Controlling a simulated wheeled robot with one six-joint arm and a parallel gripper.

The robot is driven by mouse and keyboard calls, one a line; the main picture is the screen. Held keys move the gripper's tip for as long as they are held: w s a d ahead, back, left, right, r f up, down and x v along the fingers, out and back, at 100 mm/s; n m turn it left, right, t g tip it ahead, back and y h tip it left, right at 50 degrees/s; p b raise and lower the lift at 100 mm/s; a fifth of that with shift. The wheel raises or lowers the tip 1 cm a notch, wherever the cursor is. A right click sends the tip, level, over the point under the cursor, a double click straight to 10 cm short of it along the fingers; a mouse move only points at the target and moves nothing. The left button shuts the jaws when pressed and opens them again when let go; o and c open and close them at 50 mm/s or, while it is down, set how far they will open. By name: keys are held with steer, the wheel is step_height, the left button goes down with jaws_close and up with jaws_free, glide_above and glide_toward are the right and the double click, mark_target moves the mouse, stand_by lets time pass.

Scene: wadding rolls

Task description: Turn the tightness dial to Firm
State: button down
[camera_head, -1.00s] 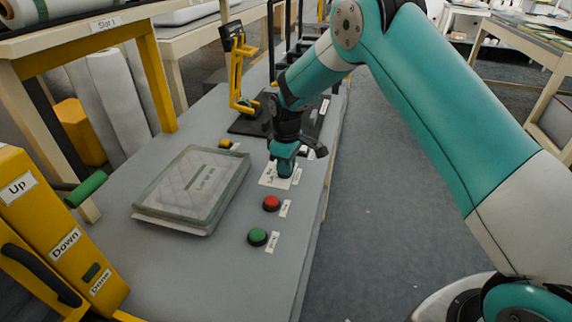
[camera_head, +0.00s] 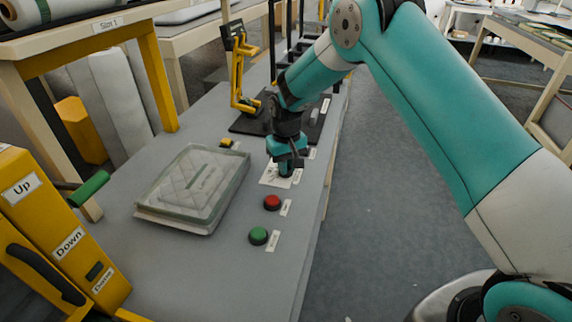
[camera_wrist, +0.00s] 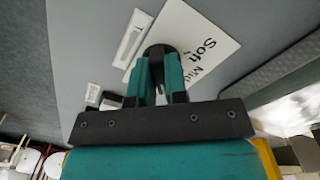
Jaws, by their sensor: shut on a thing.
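The tightness dial (camera_wrist: 158,49) is a dark round knob on a white label plate (camera_wrist: 203,42). In the wrist view the plate reads "Soft" and part of "Mid"; the rest, including any Firm mark, is hidden or out of view. My gripper (camera_wrist: 159,72) is shut on the dial, its teal fingers on either side. The dial's pointer cannot be made out. In the head view my gripper (camera_head: 286,163) points down at the plate (camera_head: 271,176) on the grey bench, covering most of the dial.
A red button (camera_head: 272,202) and a green button (camera_head: 258,236) stand nearer on the bench. A clear-covered quilted pack (camera_head: 195,188) lies to the left. A yellow stand (camera_head: 240,75) rises behind. A yellow panel with Up and Down labels (camera_head: 55,235) is at lower left.

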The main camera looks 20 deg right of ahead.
steer(key=shift+w+r+m, duration=0.15)
steer(key=shift+w+m, duration=0.05)
steer(key=shift+m, duration=0.1)
steer(key=c, duration=1.1)
jaws_free()
steer(key=shift+c, duration=0.2)
steer(key=shift+s, duration=0.1)
step_height(320, 180, up, 17)
steer(key=b, duration=0.1)
steer(key=shift+r, duration=0.15)
steer(key=s+a+r+n+y+p, duration=0.1)
steer(key=s+r+n, duration=0.15)
steer(key=s, duration=0.45)
steer(key=s+a+r+n+y, duration=0.1)
steer(key=s+a+r, duration=0.1)
steer(key=s+r, duration=0.35)
steer(key=s+a+f+n+y, duration=0.1)
steer(key=s+a+n+y, duration=0.1)
steer(key=s, duration=2.1)
steer(key=shift+f+n+p, duration=0.15)
steer(key=shift+n+p, duration=0.2)
steer(key=shift+p, duration=0.05)
